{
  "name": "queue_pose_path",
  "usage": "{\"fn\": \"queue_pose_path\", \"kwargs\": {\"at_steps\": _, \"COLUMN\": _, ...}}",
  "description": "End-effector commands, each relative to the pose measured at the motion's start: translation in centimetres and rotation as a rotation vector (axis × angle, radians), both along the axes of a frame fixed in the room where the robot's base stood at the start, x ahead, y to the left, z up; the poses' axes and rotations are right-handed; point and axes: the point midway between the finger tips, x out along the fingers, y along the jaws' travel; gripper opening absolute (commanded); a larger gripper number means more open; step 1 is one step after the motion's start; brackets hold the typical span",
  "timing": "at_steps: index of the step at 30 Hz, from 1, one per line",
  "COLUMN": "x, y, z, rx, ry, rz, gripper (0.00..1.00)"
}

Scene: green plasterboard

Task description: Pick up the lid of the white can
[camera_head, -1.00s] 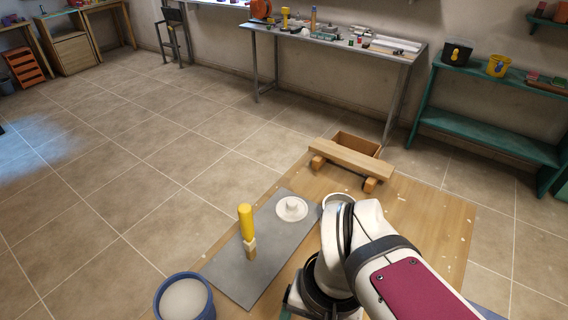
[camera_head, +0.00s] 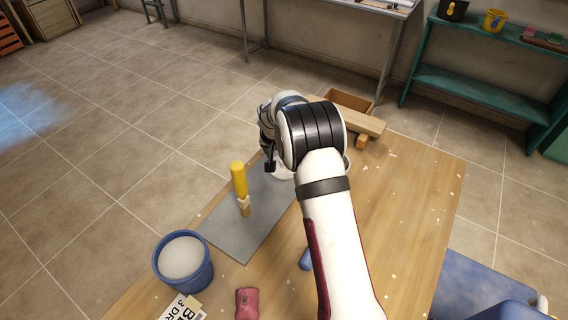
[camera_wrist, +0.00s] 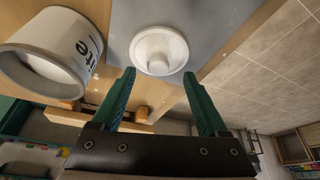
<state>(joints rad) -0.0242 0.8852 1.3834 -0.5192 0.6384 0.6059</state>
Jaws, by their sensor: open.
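The white lid (camera_wrist: 158,52), a round disc with a raised knob, lies on the grey board at the top middle of the wrist view. In the head view only part of the lid (camera_head: 283,173) shows beside my arm. The white can (camera_wrist: 38,42) with dark lettering stands to the lid's left in the wrist view; my arm hides most of it in the head view. My gripper (camera_wrist: 159,73) is open and empty, its green fingers pointing toward the lid with the knob between their lines. It seems apart from the lid.
A yellow-handled tool (camera_head: 239,183) stands upright on the grey board (camera_head: 225,232). A blue bucket (camera_head: 184,273) with pale filling is at the near left. A wooden box with a plank (camera_head: 361,118) stands behind. A pink item (camera_head: 247,304) lies at the front.

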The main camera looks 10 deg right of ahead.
Motion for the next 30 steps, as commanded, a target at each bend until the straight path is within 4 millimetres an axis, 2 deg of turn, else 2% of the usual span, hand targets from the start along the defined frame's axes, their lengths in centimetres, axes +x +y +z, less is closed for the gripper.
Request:
{"fn": "queue_pose_path", "kwargs": {"at_steps": 6, "x": 1.3, "y": -0.9, "z": -3.9, "rx": 0.001, "ry": 0.003, "rz": 0.0, "gripper": 0.77}}
{"fn": "queue_pose_path", "kwargs": {"at_steps": 9, "x": 1.6, "y": -1.0, "z": -4.6, "rx": 0.0, "ry": 0.001, "rz": 0.0, "gripper": 0.77}}
{"fn": "queue_pose_path", "kwargs": {"at_steps": 14, "x": 1.6, "y": -1.0, "z": -4.6, "rx": 0.0, "ry": 0.001, "rz": 0.0, "gripper": 0.77}}
{"fn": "queue_pose_path", "kwargs": {"at_steps": 17, "x": 1.6, "y": -1.0, "z": -4.6, "rx": 0.0, "ry": 0.001, "rz": 0.0, "gripper": 0.62}}
{"fn": "queue_pose_path", "kwargs": {"at_steps": 27, "x": 1.6, "y": -1.0, "z": -4.6, "rx": 0.0, "ry": 0.001, "rz": 0.0, "gripper": 0.01}}
{"fn": "queue_pose_path", "kwargs": {"at_steps": 30, "x": 1.6, "y": -1.0, "z": -4.6, "rx": 0.0, "ry": 0.001, "rz": 0.0, "gripper": 0.0}}
